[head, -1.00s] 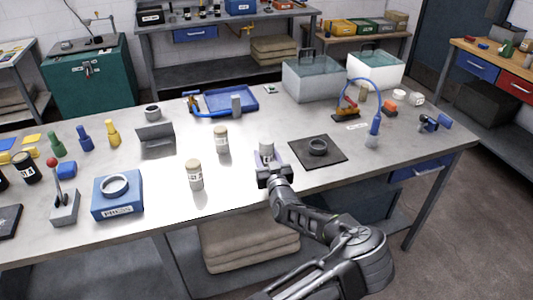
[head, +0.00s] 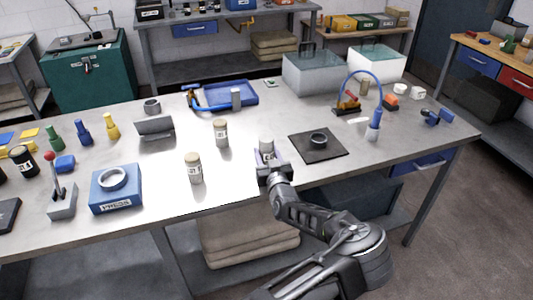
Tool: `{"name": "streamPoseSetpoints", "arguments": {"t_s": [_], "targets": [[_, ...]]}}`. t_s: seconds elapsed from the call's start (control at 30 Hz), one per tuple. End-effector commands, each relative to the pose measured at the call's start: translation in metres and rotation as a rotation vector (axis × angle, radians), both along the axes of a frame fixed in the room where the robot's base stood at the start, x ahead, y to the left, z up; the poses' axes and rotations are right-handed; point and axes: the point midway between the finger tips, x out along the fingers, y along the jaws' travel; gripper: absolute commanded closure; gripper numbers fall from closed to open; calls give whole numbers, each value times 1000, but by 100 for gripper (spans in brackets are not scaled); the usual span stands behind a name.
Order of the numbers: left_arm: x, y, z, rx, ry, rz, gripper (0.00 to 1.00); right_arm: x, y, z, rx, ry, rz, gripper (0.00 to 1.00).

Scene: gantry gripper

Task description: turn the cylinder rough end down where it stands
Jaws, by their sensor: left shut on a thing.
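A short grey cylinder (head: 266,144) stands upright, as far as I can see, near the front of the grey workbench. Its top is paler than its side. My left gripper (head: 267,162) reaches in low from the front and is shut on the cylinder. The fingers cover its lower part, so I cannot tell whether its bottom touches the bench or which end is rough. My right gripper is not in view.
Two labelled jars, one (head: 221,133) further back and one (head: 194,168) nearer, stand left of the gripper. The blue press (head: 116,189) is further left.

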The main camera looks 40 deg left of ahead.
Motion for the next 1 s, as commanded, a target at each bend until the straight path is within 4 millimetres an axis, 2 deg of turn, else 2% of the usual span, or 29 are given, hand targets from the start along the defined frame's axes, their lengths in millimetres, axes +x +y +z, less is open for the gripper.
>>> {"name": "streamPoseSetpoints", "arguments": {"t_s": [0.77, 0.8, 1.0], "targets": [[0, 0, -7, 2, -3, 0, 100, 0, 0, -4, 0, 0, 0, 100], [0, 0, -7, 2, -3, 0, 52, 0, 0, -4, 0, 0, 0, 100], [0, 0, -7, 1, -2, 0, 36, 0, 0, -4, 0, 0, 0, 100]]}}
